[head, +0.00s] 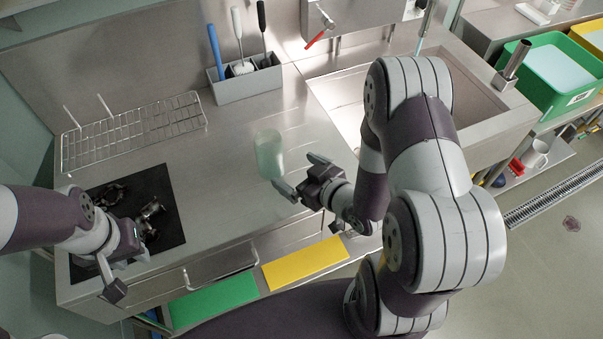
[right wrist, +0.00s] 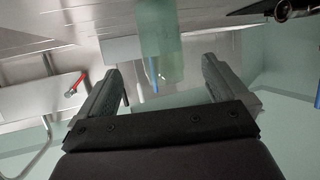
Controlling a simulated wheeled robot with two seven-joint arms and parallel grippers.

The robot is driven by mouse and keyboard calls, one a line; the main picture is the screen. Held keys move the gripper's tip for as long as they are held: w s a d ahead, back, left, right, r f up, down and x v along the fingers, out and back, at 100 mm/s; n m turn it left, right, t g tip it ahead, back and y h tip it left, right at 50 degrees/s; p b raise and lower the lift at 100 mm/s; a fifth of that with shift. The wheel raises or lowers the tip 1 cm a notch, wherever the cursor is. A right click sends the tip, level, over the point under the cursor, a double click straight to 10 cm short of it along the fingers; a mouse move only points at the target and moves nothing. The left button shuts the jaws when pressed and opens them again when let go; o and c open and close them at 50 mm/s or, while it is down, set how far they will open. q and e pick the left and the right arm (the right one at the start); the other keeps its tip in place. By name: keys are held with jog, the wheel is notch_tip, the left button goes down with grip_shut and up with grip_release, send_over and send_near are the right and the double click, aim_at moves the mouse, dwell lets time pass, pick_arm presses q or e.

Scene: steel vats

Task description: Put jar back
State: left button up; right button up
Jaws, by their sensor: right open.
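A pale green translucent jar (head: 268,154) stands on the steel counter (head: 235,205), left of the sink. My right gripper (head: 296,174) is open close to the jar, to its lower right in the head view. In the right wrist view the jar (right wrist: 160,45) shows beyond and between the spread fingers of my right gripper (right wrist: 162,85), with nothing gripped. My left gripper (head: 112,280) is at the lower left, over the counter's front edge; its fingers are too unclear to tell whether it is open.
A wire rack (head: 135,132) stands at the back left, and a grey caddy (head: 248,84) with brushes stands behind the jar. A black mat (head: 165,218) with metal fittings lies at left. The sink (head: 465,90) is at right, with a red-handled valve (head: 316,38) above.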

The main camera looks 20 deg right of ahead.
jog(key=s+r+m+g+h, duration=0.3)
jog(key=s+r+g, duration=0.3)
jog(key=s+g, duration=0.3)
jog(key=shift+s+d+r+m+g+h, duration=0.35)
jog(key=shift+g+h, duration=0.45)
jog(key=shift+g, duration=0.3)
jog(key=shift+w+f, duration=0.1)
